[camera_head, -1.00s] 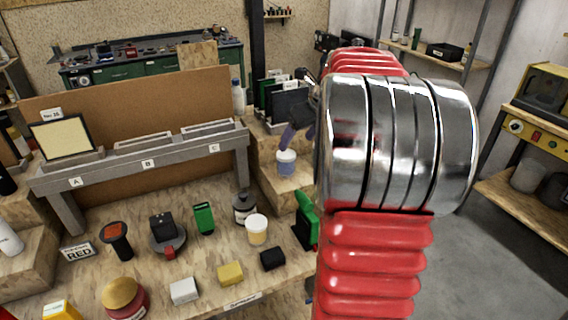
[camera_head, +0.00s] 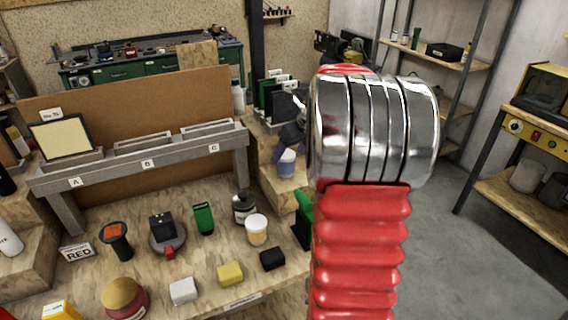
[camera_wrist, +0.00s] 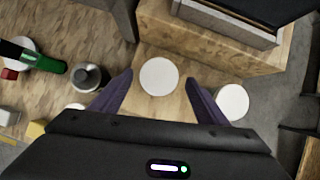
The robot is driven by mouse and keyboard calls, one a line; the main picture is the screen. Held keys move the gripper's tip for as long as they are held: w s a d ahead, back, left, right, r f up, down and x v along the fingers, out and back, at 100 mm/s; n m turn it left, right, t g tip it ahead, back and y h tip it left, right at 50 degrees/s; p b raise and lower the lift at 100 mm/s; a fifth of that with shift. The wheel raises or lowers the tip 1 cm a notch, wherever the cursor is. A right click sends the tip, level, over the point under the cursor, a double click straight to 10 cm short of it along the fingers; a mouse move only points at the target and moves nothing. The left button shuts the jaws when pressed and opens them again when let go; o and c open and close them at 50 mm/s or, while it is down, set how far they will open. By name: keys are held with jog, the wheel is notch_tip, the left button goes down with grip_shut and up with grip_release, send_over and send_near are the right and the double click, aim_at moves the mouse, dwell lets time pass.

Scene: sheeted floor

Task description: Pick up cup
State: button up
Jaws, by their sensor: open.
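A cup with a white top and a bluish lower part (camera_head: 287,163) stands upright on the wooden step at the right end of the bench. In the wrist view a round white top (camera_wrist: 159,76), apparently this cup, lies between my fingertips. My gripper (camera_wrist: 158,80) is open, with one dark purple finger on each side of it. No contact is visible. In the head view my gripper (camera_head: 281,148) is at the cup, partly hidden by my arm.
A second round white top (camera_wrist: 232,102) sits just right of the right finger. A dark bottle (camera_wrist: 90,78) stands to the left. A white-lidded yellowish jar (camera_head: 256,230) and several small blocks stand on the bench. A grey rack (camera_head: 243,165) rises behind.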

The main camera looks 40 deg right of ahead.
jog(key=x, duration=0.4)
jog(key=shift+a+f, duration=0.15)
dwell(0.4)
jog(key=c, duration=1.2)
jog(key=shift+o, duration=0.2)
notch_tip(320, 180, up, 10)
jog(key=shift+r, duration=0.1)
jog(key=shift+s, duration=0.1)
dwell(0.3)
